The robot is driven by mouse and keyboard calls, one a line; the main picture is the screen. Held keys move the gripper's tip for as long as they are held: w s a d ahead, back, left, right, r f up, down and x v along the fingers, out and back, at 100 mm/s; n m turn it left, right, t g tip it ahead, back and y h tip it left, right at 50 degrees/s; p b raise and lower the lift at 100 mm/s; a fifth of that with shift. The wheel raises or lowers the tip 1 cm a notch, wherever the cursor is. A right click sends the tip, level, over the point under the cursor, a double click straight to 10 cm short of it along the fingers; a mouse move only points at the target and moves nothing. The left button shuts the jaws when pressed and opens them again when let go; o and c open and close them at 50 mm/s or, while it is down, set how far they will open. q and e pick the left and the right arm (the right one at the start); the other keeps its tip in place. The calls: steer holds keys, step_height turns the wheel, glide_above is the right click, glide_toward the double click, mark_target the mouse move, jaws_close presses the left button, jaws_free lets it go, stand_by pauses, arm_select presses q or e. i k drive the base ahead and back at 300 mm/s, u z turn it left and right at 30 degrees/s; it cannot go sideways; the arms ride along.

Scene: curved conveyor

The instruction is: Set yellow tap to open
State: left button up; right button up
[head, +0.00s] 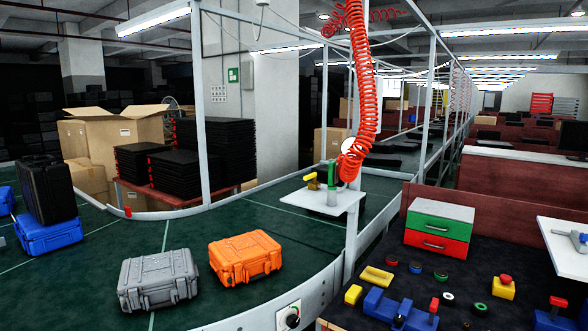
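A small yellow tap handle (312,181) shows on a small white shelf (318,199) fixed to the conveyor frame post near the middle of the head view. Beside it, a green upright part (331,174) stands on a grey fitting. The yellow handle is too small to tell exactly how it is turned. A thick red coiled hose (362,80) hangs down just right of the fittings. Neither of my grippers is in view.
A curved green conveyor carries an orange case (245,257), a grey case (158,280) and blue and black cases at left. The dark workbench at right holds a green-and-red drawer box (439,228), an emergency button (503,287) and blue fixtures (395,311). A rotary switch (292,320) sits on the conveyor side.

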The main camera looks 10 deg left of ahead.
mark_target(314, 175)
steer(key=u, duration=0.4)
steer(key=i, duration=1.6)
steer(key=z, duration=0.2)
